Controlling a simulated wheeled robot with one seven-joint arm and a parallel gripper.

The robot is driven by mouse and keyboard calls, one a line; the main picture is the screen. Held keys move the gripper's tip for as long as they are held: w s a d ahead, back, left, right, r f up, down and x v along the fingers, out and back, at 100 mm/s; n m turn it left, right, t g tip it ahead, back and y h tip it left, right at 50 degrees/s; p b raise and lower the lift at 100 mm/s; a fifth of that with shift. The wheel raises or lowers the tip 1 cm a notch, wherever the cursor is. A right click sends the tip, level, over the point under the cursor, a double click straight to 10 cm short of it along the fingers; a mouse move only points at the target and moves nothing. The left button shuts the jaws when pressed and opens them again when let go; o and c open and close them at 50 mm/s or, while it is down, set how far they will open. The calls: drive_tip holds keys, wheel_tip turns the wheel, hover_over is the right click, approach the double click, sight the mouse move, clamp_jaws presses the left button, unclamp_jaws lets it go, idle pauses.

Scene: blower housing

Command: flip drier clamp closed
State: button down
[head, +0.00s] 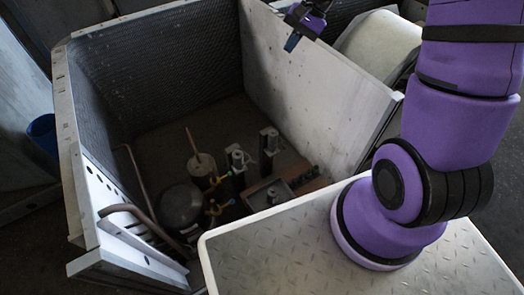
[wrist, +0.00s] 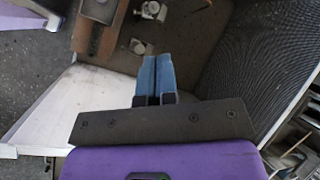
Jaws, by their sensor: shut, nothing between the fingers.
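Small grey metal fittings on dark upright bodies stand on the housing floor: one fitting (head: 238,158) and another fitting (head: 270,140). In the wrist view a similar grey fitting (wrist: 151,10) shows beyond the fingertips. I cannot tell which part is the drier clamp or how its lever stands. My gripper is apart from all of these.
A light canister (head: 202,166) with a stick, a dark round tank (head: 180,206) and yellow-handled valves (head: 216,208) crowd the floor. The housing's mesh wall (head: 165,65) and grey panel (head: 310,95) enclose them. The rear floor is freer. A blue bin (head: 43,133) stands outside.

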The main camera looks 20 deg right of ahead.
drive_tip(key=s+d+f+m+t+y, duration=0.15)
drive_tip(key=f+m, duration=0.45)
drive_tip(key=f, duration=1.6)
drive_tip(key=s+d+f+m+y, duration=0.15)
drive_tip(key=f+m, duration=0.35)
drive_tip(key=f, duration=1.7)
drive_tip(key=w+a+r+x, duration=0.1)
drive_tip(key=a+r+x, duration=0.1)
drive_tip(key=x, duration=1.1)
drive_tip(key=shift+m+y, duration=0.3)
drive_tip(key=shift+y, duration=0.1)
drive_tip(key=a, duration=0.1)
drive_tip(key=s+a, duration=0.1)
drive_tip(key=shift+s+a, duration=0.15)
drive_tip(key=shift+a, duration=0.2)
drive_tip(key=shift+d, duration=0.1)
